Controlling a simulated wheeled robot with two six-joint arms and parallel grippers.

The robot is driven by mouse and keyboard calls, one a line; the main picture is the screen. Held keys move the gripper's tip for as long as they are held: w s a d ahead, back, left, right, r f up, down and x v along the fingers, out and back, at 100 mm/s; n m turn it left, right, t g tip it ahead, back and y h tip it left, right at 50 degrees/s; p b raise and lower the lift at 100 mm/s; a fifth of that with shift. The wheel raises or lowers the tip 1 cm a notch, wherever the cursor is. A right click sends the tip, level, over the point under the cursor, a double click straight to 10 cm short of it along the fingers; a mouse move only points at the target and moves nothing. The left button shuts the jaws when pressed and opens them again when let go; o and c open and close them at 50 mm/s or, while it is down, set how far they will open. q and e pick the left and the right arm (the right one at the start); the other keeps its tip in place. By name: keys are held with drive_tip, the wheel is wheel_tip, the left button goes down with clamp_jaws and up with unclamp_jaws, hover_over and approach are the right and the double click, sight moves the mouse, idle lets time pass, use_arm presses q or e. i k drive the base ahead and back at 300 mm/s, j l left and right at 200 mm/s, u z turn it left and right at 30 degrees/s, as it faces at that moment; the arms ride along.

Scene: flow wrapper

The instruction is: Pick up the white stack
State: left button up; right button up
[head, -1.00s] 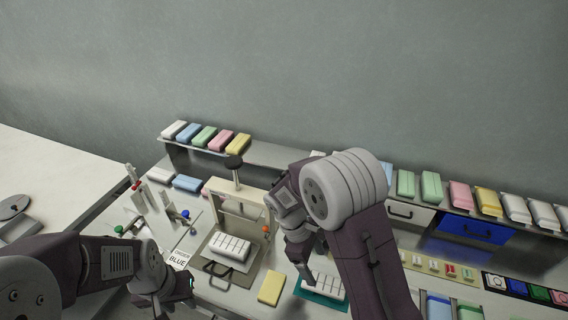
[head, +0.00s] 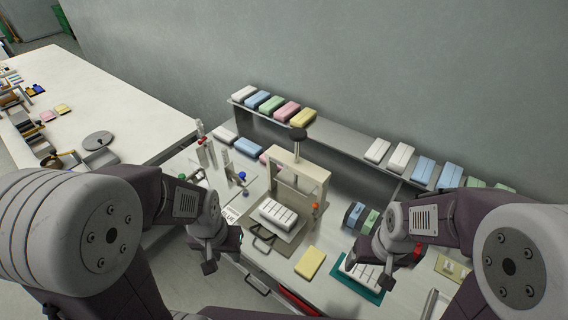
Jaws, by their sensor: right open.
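A white stack of several blocks (head: 364,271) lies on a teal mat (head: 357,288) at the front right of the bench in the head view. My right gripper (head: 392,272) is open just above the right part of this stack and hides some of it. I cannot tell if it touches the stack. Another white stack (head: 278,214) sits on the plate of the beige press frame (head: 318,180). My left gripper (head: 215,262) hangs empty-looking near the bench's front left edge, away from both stacks. Its jaws are too unclear to read.
A yellow pack (head: 310,262) lies between the press and the teal mat. A dark handle (head: 262,242) sticks out before the press. Several coloured packs line the rear shelf (head: 340,143). Posts with coloured knobs (head: 242,176) stand left of the press.

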sight(284, 218)
drive_tip(key=i+j+z, duration=0.15)
drive_tip(key=j+z, duration=0.65)
drive_tip(key=i+j+z, duration=0.1)
drive_tip(key=j+z, duration=0.7)
